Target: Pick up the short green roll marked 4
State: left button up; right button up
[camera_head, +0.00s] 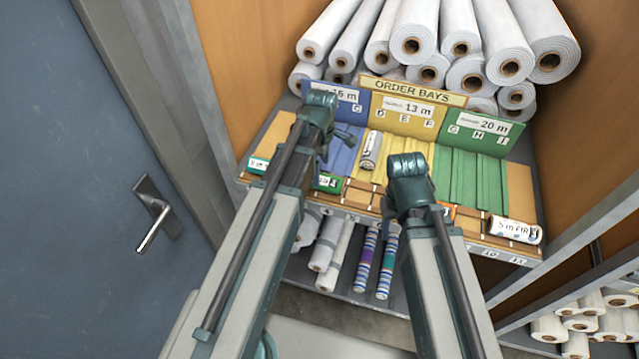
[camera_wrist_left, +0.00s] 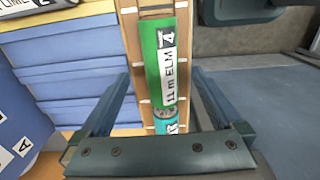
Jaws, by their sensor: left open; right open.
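The short green roll (camera_wrist_left: 172,62), labelled "11 m ELM 4", lies in the wooden tray in the left wrist view. In the head view the green roll (camera_head: 327,183) shows partly from behind my left arm. My left gripper (camera_wrist_left: 162,82) is open and empty, with one finger on each side of the roll in the picture; I cannot tell its height above it. In the head view this gripper (camera_head: 324,150) is partly hidden by its arm. My right arm reaches in front of the tray; its gripper is not visible.
A teal roll (camera_head: 258,164) lies left of the green one. A white roll (camera_head: 515,229) lies at the tray's right end. The order bays board (camera_head: 412,107) stands behind, with another roll (camera_head: 371,150) in the yellow bay. White rolls (camera_head: 414,38) are stacked at the back.

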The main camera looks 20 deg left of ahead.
pick_arm(q)
jog(key=shift+a+f+b, duration=0.15)
jog(key=shift+f+b, duration=2.35)
jog(key=shift+f, duration=0.15)
jog(key=shift+s+r, duration=0.1)
jog(key=c, duration=1.5)
jog(key=shift+r, duration=0.1)
